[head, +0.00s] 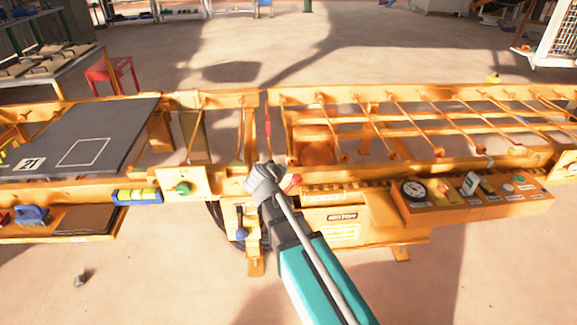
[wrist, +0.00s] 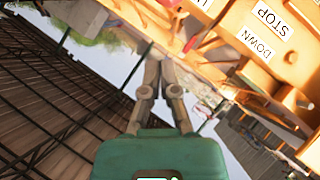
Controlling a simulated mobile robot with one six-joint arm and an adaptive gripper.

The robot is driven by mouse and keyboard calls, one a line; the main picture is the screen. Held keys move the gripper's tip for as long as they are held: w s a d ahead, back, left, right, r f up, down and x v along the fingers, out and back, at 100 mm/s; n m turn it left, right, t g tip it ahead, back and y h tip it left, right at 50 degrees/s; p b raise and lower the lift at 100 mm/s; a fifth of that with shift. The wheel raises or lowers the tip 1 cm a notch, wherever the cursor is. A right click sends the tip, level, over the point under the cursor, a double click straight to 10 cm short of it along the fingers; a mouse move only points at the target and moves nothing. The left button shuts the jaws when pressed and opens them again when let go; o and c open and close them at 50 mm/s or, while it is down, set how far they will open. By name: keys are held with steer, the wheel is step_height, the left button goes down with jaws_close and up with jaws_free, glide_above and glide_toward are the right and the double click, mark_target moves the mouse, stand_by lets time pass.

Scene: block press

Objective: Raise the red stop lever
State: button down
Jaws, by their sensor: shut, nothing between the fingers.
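A red knob (head: 291,184), which looks like the end of the red stop lever, shows just right of my gripper (head: 264,176) at the front of the orange machine. The rest of the lever is hidden or too small to make out, so I cannot tell its angle. My gripper is shut and empty. From the head view I cannot tell whether it touches the knob. In the wrist view my gripper (wrist: 154,62) has its fingers together, pointing up the picture. A STOP label (wrist: 273,20) and a DOWN label (wrist: 256,44) show on the orange panel to the upper right.
A lever with a blue knob (head: 240,233) is below left of my gripper. A green button (head: 182,188) and a yellow-blue level (head: 137,196) sit further left. A control box (head: 470,200) with a gauge is to the right. The roller conveyor (head: 430,125) runs behind.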

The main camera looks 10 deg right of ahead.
steer(key=p+v, duration=0.2)
steer(key=v, duration=0.4)
steer(key=shift+r+p, duration=0.15)
steer(key=shift+p, duration=0.15)
steer(key=shift+d, duration=0.15)
steer(key=s+d+f+m+g+y, duration=0.25)
steer(key=s+d+f+g, duration=0.25)
steer(key=s, duration=0.3)
steer(key=s+d+f+m+g+y, duration=0.1)
steer(key=s+d+f+g+y, duration=0.25)
steer(key=s+d+g, duration=0.35)
step_height(320, 180, up, 17)
steer(key=s+a+t+p, duration=0.1)
steer(key=a+p, duration=0.1)
steer(key=p, duration=1.6)
steer(key=shift+s, duration=0.25)
steer(key=shift+a, duration=0.1)
